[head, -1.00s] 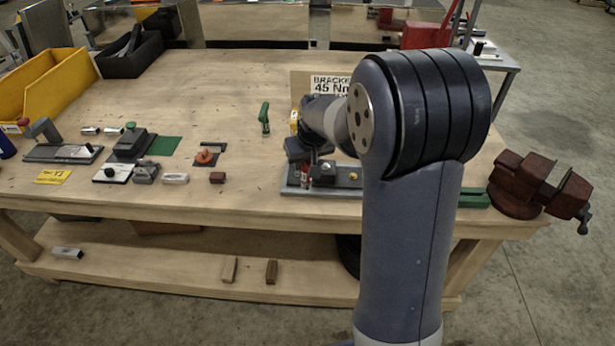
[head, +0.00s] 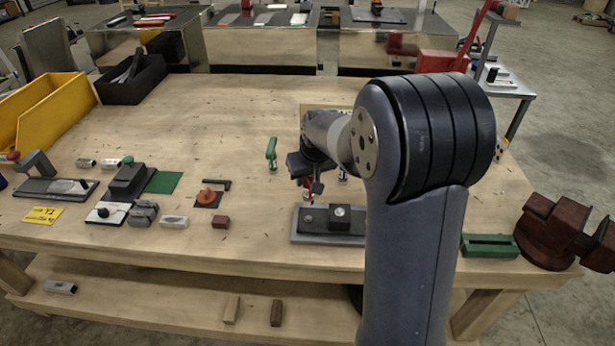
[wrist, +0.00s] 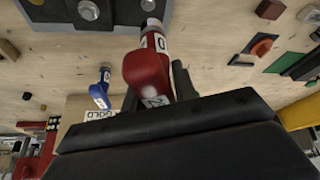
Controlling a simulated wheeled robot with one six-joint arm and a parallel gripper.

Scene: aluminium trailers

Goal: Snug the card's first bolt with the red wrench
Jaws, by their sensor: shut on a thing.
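My gripper (wrist: 155,92) is shut on the red wrench (wrist: 147,72), a red-handled tool with white number labels and a silver end. The wrench points toward the bracket plate, its silver end near the plate's edge in the wrist view; I cannot tell if it touches a bolt. In the head view my gripper (head: 312,187) hangs just behind the grey bracket plate (head: 300,238), which carries a dark block and a silver bolt head (head: 340,211). The plate also shows in the wrist view (wrist: 45,14). The card (wrist: 75,108) is mostly hidden; only part of its lettering shows.
A blue wrench (wrist: 100,90) stands near the card. A green-handled tool (head: 271,153) stands on the bench left of my gripper. A green block (head: 490,246) and a dark red vise (head: 550,232) are at the right. The bench's back middle is clear.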

